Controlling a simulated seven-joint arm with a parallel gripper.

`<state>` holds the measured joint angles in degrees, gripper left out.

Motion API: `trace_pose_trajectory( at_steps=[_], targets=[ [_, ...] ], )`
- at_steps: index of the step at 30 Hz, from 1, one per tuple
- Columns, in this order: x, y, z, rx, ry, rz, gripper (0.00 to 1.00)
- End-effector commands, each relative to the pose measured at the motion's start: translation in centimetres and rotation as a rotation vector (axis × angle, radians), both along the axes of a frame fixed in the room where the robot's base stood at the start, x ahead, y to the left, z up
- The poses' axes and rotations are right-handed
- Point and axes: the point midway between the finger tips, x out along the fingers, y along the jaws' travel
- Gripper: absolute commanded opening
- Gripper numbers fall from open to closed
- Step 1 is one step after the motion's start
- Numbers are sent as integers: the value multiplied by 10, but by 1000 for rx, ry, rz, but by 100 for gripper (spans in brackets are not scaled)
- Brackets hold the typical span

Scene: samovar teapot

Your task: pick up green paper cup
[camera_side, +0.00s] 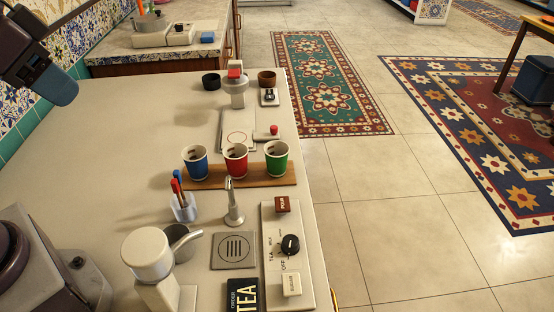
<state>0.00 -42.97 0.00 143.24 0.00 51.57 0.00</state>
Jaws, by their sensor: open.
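The green paper cup (277,160) stands upright at the right end of a wooden board (222,181), with its white rim up and a dark inside. The red paper cup (236,159) stands just left of it, and the blue paper cup (196,161) stands at the left. My gripper (62,92) is at the upper left, above the counter and well away from the cups. It is open, with nothing seen in it; its finger details are hard to make out.
A metal spout (233,205) rises in front of the board. A pen holder (183,207) stands left of it, and a control panel (287,255) lies at the right front. The counter's left middle is clear.

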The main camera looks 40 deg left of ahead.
Motion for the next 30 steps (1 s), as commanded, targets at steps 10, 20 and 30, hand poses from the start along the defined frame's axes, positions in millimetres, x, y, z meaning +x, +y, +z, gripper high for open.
trace_pose_trajectory(
  at_steps=[10, 20, 30],
  targets=[
    [0, 0, 0, 0, 0, 0, 43],
    [0, 0, 0, 0, 0, 0, 84],
    [1, -4, -2, 0, 12, -18, 88]
  ],
)
